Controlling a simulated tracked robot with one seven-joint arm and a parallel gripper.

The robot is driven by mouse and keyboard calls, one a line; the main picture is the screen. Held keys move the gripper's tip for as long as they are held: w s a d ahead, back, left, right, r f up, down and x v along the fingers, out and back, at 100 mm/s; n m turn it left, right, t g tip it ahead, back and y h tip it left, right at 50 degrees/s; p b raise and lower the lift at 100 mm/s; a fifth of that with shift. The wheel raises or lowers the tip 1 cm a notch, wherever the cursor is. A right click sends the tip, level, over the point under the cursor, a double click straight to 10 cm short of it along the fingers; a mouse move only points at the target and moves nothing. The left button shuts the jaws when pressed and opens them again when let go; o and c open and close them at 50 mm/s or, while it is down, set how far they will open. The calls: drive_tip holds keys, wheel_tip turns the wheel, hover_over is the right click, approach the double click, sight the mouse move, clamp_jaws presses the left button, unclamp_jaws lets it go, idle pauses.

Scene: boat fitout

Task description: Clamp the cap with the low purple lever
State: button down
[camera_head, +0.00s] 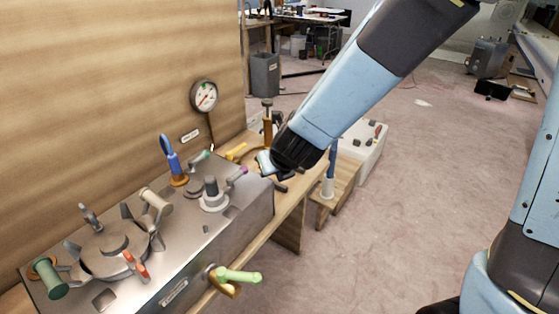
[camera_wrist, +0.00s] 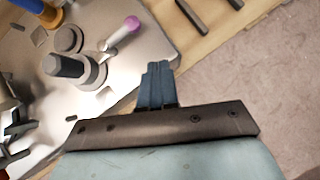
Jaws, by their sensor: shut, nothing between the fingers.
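The purple lever (camera_head: 237,173) sits low on the metal bench unit, at its right end. In the wrist view the purple tip (camera_wrist: 124,30) ends a pale arm that reaches out from a light round base. A dark grey upright cylinder (camera_head: 211,186) stands on that base and also shows in the wrist view (camera_wrist: 68,66). A flat grey disc (camera_wrist: 68,38) lies beside it; I cannot tell which part is the cap. My gripper (camera_wrist: 158,68) is shut and empty, near the unit's right edge. It is apart from the purple lever, which is up and left of the fingertips in the wrist view.
A blue-handled lever (camera_head: 169,155) stands behind the disc. A large round lid (camera_head: 112,248) with several clamps and a red handle fills the unit's left part. A green handle (camera_head: 240,276) juts from the front. A gauge (camera_head: 204,96) hangs on the wooden wall.

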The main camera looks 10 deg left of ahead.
drive_tip(key=shift+s+d+r, duration=0.3)
drive_tip(key=shift+d+r, duration=0.35)
drive_tip(key=shift+r, duration=0.25)
drive_tip(key=shift+s+d+r, duration=0.3)
drive_tip(key=shift+d+r, duration=0.35)
drive_tip(key=shift+r, duration=0.2)
drive_tip(key=w+d+r+m+t+h, duration=0.15)
drive_tip(key=d+r+m, duration=0.25)
drive_tip(key=d+m, duration=0.4)
drive_tip(key=w+d+r+m+t+h, duration=0.1)
drive_tip(key=d+r+m+h, duration=0.25)
drive_tip(key=d+m, duration=0.4)
drive_tip(key=w+d+r+m+t+h, duration=0.1)
drive_tip(key=d+r+m+h, duration=0.1)
drive_tip(key=d+r+m, duration=0.5)
drive_tip(key=s+d+m+g+y, duration=0.1)
drive_tip(key=s+d+m, duration=0.4)
drive_tip(key=m, duration=0.5)
drive_tip(key=s+d+r+m+g+y, duration=0.1)
drive_tip(key=s+d+m+g, duration=0.2)
drive_tip(key=s+d+m, duration=0.2)
drive_tip(key=s+m, duration=0.3)
drive_tip(key=m, duration=0.3)
drive_tip(key=shift+s+d+r, duration=0.25)
drive_tip(key=shift+s+d, duration=0.1)
drive_tip(key=shift+s, duration=0.05)
